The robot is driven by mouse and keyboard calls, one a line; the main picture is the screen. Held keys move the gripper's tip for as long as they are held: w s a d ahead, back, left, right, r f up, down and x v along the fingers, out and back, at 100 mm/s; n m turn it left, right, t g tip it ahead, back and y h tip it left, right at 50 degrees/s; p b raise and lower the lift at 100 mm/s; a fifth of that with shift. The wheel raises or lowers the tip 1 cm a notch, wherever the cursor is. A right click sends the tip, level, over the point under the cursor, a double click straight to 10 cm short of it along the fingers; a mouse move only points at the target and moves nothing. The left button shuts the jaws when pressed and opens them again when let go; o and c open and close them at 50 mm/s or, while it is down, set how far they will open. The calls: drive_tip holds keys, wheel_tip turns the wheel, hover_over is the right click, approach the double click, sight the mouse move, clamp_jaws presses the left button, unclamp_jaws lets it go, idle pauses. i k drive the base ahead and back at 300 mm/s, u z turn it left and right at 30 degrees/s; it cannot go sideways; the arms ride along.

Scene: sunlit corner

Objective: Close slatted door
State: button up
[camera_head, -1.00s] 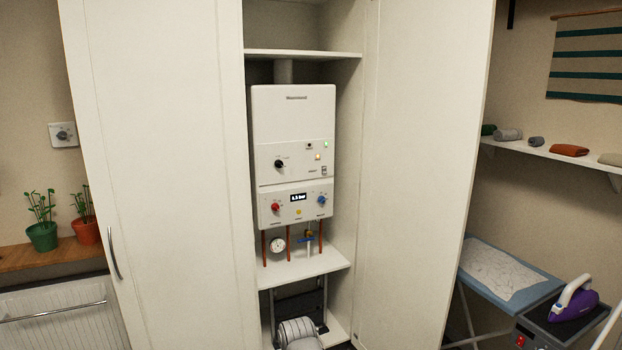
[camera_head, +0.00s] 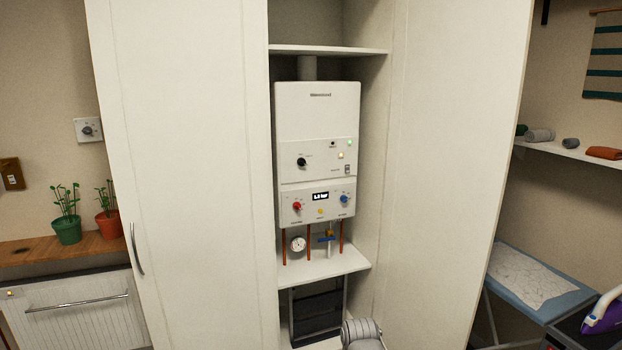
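A tall cupboard stands open in front of me, with a white boiler (camera_head: 317,135) inside. A tall white door panel (camera_head: 190,170) stands on its left, with a curved metal handle (camera_head: 137,250) near the outer edge. Another tall white panel (camera_head: 455,150) stands on the right. My gripper's fingers do not show in this view.
White shelves (camera_head: 330,50) cross the cupboard above and below the boiler. At right are an ironing board (camera_head: 535,285), a purple iron (camera_head: 605,312) and a wall shelf (camera_head: 565,152).

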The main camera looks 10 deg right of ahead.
sight(460, 66)
drive_tip(key=z, duration=0.1)
drive_tip(key=i, duration=1)
drive_tip(key=u, duration=0.1)
drive_tip(key=k, duration=0.45)
